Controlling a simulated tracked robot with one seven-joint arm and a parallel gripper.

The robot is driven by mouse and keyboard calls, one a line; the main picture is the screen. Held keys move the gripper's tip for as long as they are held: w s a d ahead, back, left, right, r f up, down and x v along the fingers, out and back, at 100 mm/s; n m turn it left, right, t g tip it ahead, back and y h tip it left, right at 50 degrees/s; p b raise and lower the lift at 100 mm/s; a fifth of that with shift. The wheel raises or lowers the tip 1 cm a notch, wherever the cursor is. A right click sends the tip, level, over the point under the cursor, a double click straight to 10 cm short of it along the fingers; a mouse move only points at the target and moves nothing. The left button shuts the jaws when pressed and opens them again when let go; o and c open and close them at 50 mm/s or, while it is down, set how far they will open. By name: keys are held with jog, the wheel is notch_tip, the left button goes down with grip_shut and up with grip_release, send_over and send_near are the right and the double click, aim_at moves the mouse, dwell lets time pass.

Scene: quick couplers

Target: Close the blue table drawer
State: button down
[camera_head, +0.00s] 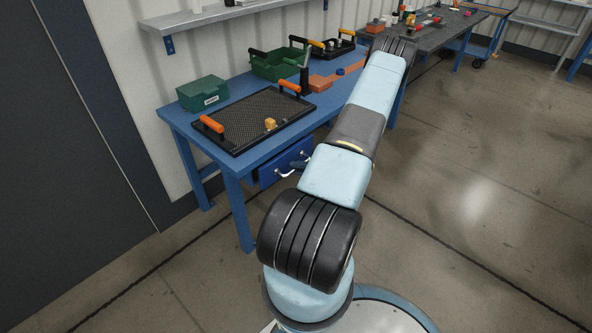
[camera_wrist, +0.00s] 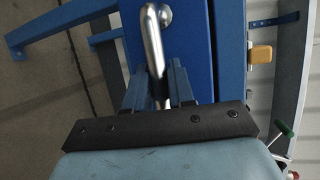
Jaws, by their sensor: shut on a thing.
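The blue drawer (camera_head: 270,176) hangs under the blue table's top, its front partly covered by my arm in the head view. Its blue front fills the middle of the wrist view (camera_wrist: 191,40). A silver bar handle (camera_wrist: 152,42) stands out from that front. My gripper (camera_wrist: 158,80) is shut on the handle, with one finger on each side of the bar. In the head view my gripper is mostly hidden by my arm. I cannot tell exactly how far the drawer stands out.
The blue table (camera_head: 180,122) carries a black tray (camera_head: 240,140) with orange handles, a green box (camera_head: 203,93) and a green crate (camera_head: 276,66). A table leg (camera_head: 238,210) stands left of the drawer. The floor to the right is clear.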

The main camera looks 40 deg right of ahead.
jog(key=w, duration=0.3)
jog(key=shift+a+f, duration=0.15)
jog(key=c, duration=1.1)
grip_release()
jog(key=shift+o, duration=0.2)
jog(key=v, duration=1.3)
jog(key=shift+s+d, duration=0.3)
